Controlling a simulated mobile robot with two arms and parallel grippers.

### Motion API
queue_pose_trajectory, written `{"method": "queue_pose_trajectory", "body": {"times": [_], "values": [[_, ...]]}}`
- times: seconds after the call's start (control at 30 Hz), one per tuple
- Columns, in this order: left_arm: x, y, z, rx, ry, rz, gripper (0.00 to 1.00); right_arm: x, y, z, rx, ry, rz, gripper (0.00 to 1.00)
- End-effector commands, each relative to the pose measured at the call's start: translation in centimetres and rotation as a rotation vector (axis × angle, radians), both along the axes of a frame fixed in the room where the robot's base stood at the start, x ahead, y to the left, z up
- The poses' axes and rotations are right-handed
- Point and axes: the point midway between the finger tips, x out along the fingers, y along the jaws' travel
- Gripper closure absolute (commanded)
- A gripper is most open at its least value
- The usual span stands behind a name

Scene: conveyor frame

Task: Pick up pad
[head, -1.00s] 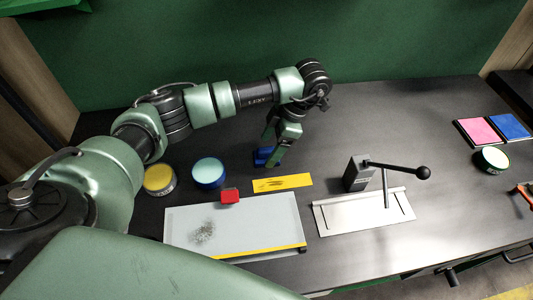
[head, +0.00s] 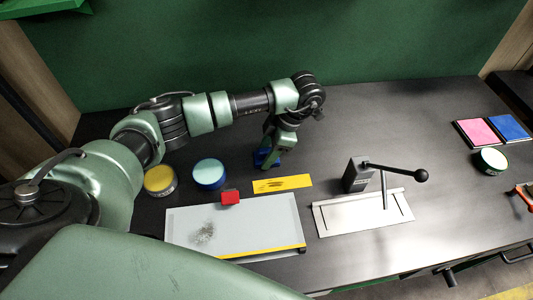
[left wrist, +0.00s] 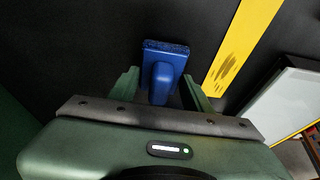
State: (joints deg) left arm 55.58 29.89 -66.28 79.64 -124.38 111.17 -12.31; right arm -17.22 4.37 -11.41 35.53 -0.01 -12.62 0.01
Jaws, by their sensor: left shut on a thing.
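A blue pad with a raised blue handle (head: 260,158) rests on the dark bench top behind the yellow strip, partly hidden by my gripper in the head view. The left wrist view shows the pad (left wrist: 166,50) with its handle pointing toward my palm. My left gripper (head: 271,153) points down over it and is shut on the handle, with one finger on each side in the left wrist view (left wrist: 161,82). The pad looks low on the bench; I cannot tell whether it touches the surface. My right gripper is not in view.
A yellow strip (head: 282,184) lies just in front. Yellow (head: 160,180) and blue-rimmed (head: 208,174) round tins stand left. A lever device (head: 356,174) with a white plate (head: 345,220) stands right.

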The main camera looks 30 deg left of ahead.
Motion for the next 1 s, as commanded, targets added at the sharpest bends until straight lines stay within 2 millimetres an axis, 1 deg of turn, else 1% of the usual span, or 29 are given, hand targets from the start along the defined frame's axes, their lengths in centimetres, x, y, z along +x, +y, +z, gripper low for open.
{"method": "queue_pose_trajectory", "body": {"times": [0.17,0.27,0.37,0.5,0.6,0.7,0.8,0.9,1.0], "values": [[0.1,0.0,1.3,0.000,-0.003,0.000,0.91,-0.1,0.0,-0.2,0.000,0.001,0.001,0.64],[0.1,0.1,2.8,0.000,-0.005,-0.002,0.91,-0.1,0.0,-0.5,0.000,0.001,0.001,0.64],[0.2,0.1,5.6,0.002,-0.008,-0.001,0.91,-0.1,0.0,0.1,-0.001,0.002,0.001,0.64],[0.3,0.1,10.1,0.003,-0.010,-0.001,0.91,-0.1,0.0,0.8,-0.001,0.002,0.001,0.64],[0.2,0.1,12.9,0.002,-0.009,0.000,0.91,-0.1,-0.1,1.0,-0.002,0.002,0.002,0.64],[0.1,0.1,15.4,0.003,-0.007,0.000,0.91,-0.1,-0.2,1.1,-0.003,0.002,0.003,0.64],[0.1,0.1,17.3,0.002,-0.006,0.001,0.91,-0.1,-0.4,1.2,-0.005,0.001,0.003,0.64],[0.1,0.0,18.7,0.001,-0.003,0.001,0.91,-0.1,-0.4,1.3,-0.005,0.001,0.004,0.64],[0.0,0.0,19.5,0.001,-0.002,0.001,0.91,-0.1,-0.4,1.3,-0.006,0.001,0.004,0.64]]}}
